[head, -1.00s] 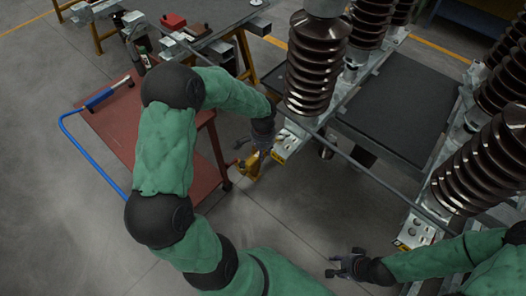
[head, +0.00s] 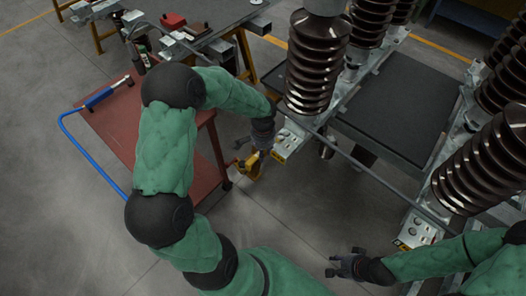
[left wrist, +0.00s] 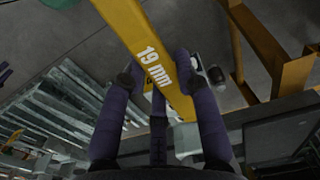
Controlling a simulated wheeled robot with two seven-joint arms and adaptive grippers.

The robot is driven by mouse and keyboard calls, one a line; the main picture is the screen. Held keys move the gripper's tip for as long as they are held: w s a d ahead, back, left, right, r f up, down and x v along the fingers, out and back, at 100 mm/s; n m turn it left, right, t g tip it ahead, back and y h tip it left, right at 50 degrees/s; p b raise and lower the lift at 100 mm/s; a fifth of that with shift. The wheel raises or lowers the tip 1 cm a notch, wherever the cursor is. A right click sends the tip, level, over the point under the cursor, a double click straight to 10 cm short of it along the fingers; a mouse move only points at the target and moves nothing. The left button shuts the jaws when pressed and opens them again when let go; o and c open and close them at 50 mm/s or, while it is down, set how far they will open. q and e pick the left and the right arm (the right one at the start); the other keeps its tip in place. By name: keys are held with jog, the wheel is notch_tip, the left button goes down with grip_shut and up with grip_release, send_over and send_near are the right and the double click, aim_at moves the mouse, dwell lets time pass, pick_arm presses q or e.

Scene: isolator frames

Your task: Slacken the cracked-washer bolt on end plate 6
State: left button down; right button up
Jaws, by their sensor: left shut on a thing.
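My left gripper (head: 254,148) is shut on a yellow spanner (head: 248,166) beside the near end plate (head: 287,142) below the middle brown insulator. The left wrist view shows the spanner (left wrist: 150,55), marked "19 mm", between the fingers of my left gripper (left wrist: 157,70). The end plate has a small yellow label and dark holes or bolt heads; its number is too small to read. The cracked-washer bolt cannot be made out, nor whether the spanner touches a bolt. My right gripper (head: 346,265) is open and empty over the floor, left of another end plate (head: 415,232).
A workbench (head: 205,20) with tools is behind. Ribbed brown insulators (head: 318,65) rise close beside my left gripper. Grey floor is clear in the front middle.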

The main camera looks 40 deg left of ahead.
pick_arm(q)
jog(key=shift+f+b, duration=0.65)
jog(key=shift+f, duration=0.3)
dwell(0.4)
jog(key=w+d+n+b, duration=0.1)
jog(key=d+n, duration=0.1)
jog(key=w+d+n+b, duration=0.1)
jog(key=d+n+b, duration=0.1)
jog(key=d+n, duration=0.1)
jog(key=w+d+n+b, duration=0.1)
jog(key=d+n+b, duration=0.1)
jog(key=n, duration=0.1)
jog(key=shift+d, duration=0.35)
jog(key=n, duration=0.1)
jog(key=w+d+n+b, duration=0.1)
jog(key=w+d+n, duration=0.1)
jog(key=n, duration=0.1)
jog(key=shift+w, duration=0.25)
jog(key=shift+r, duration=0.1)
